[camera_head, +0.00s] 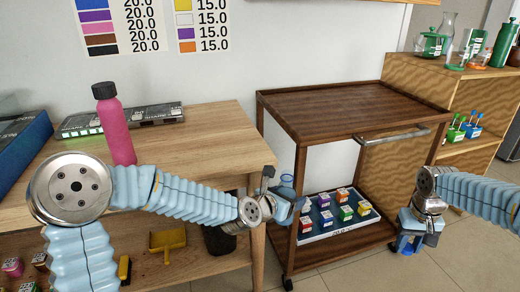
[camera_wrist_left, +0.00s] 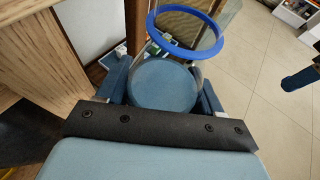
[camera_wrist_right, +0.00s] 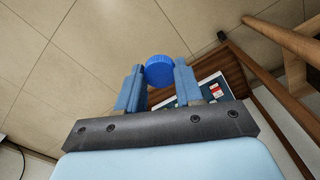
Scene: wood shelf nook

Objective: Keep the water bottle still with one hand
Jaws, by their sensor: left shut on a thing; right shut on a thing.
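My left gripper (camera_head: 284,202) is shut on a clear bottle with blue parts (camera_wrist_left: 165,85). In the left wrist view the bottle stands between the two fingers, with a blue ring (camera_wrist_left: 213,45) at its top. In the head view only a small blue part of it (camera_head: 287,179) shows above the gripper. My right gripper (camera_head: 408,240) is shut on a round blue cap (camera_wrist_right: 158,70), seen between its fingertips in the right wrist view. The two grippers are well apart. A pink bottle with a black cap (camera_head: 118,130) stands upright on the wooden table.
The wooden table (camera_head: 215,135) is at the left. A dark wooden cart (camera_head: 345,105) stands behind the grippers, its top empty and a tray of small coloured boxes (camera_head: 340,228) on its lower shelf. A shelf with glassware (camera_head: 420,80) is at the right.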

